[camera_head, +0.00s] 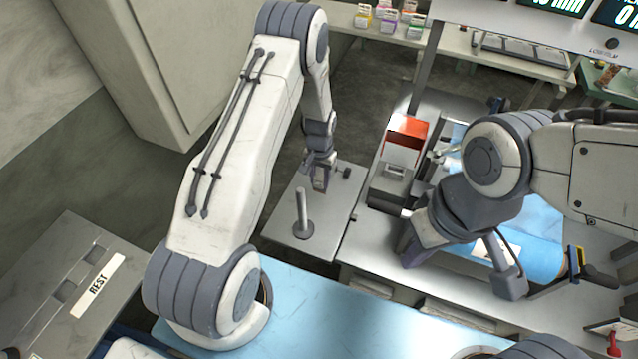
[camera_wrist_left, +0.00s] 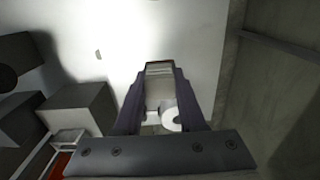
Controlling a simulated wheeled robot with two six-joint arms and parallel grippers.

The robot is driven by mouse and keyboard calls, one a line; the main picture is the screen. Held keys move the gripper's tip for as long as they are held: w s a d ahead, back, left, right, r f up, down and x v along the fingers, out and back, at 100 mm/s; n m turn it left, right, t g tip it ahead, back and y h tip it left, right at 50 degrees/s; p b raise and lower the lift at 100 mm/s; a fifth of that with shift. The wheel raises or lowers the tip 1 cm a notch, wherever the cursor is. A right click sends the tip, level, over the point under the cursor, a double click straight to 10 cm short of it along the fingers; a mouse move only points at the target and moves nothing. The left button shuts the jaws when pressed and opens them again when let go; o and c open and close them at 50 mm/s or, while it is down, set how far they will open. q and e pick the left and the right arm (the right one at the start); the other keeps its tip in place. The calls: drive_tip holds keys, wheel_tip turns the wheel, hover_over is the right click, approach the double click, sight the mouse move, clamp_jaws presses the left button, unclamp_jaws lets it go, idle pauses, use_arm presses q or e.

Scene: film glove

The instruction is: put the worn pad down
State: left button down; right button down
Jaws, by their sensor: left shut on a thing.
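My left gripper (camera_head: 320,185) hangs over the small grey side plate, its fingers pointing down. In the left wrist view the left gripper (camera_wrist_left: 160,95) is shut on a small grey-beige block, which I take to be the worn pad (camera_wrist_left: 159,70). Little of the pad shows in the head view. An upright metal peg (camera_head: 302,216) with a round foot stands on the grey plate (camera_head: 285,238), left of and nearer than the gripper. My right gripper (camera_head: 408,247) is low over the workbench; its finger gap is not clear.
A red-and-white box (camera_head: 404,140) stands on the bench right of the left gripper. A blue sheet (camera_head: 535,240) lies beneath my right arm. A grey case marked REST (camera_head: 60,290) is at lower left. Small coloured boxes (camera_head: 388,20) stand on the back shelf.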

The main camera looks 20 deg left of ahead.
sight(319, 191)
use_arm(q)
wheel_tip(319, 191, down, 4)
drive_tip(key=shift+a+r+p, duration=0.15)
drive_tip(key=shift+r+p, duration=0.1)
drive_tip(key=shift+p, duration=0.45)
drive_tip(key=shift+f, duration=0.35)
drive_tip(key=shift+f, duration=0.15)
drive_tip(key=c, duration=0.5)
unclamp_jaws()
